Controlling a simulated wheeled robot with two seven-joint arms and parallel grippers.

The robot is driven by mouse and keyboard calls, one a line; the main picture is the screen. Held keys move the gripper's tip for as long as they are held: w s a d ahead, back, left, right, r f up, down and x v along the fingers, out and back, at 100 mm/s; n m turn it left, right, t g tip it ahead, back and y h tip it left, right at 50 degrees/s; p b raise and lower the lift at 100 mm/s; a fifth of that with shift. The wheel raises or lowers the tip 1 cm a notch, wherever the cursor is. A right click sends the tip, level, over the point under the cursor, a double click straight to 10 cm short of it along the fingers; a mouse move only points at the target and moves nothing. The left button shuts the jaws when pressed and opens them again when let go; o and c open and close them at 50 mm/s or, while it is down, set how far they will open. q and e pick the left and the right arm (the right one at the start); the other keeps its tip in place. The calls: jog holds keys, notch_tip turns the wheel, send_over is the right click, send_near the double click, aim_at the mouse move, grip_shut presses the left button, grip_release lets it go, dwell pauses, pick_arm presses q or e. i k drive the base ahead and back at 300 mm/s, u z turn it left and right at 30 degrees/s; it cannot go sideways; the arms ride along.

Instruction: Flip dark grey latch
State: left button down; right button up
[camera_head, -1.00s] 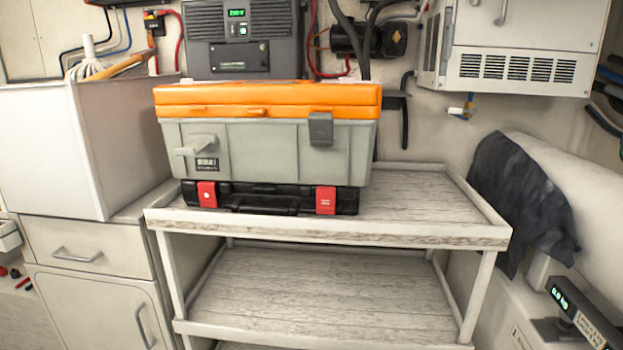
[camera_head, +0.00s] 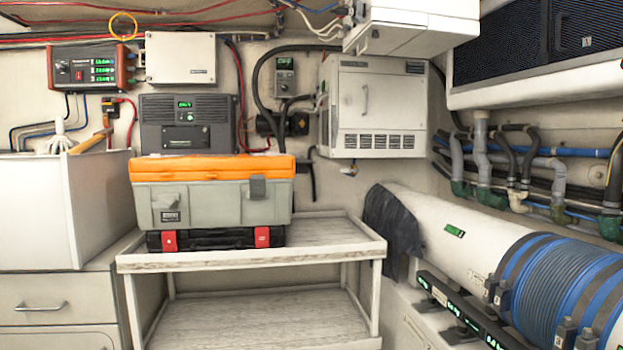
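The dark grey latch (camera_head: 257,188) is on the front of a grey toolbox (camera_head: 212,205) with an orange lid (camera_head: 212,168), at its right side. It hangs over the seam between lid and body. The lid looks closed. A light grey latch (camera_head: 165,201) at the left of the front sticks outward, below the lid. The toolbox rests on a black case (camera_head: 215,239) with red clasps. Neither of my grippers is in view.
The case stands on the left part of a whitewashed wooden shelf (camera_head: 340,246); its right part is clear. A white bin (camera_head: 65,205) stands at left. A white cylinder (camera_head: 440,228) with dark cloth (camera_head: 392,222) lies at right.

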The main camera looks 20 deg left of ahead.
aim_at(257, 183)
jog(key=u, duration=1.1)
jog(key=i, duration=1.1)
jog(key=z, duration=0.05)
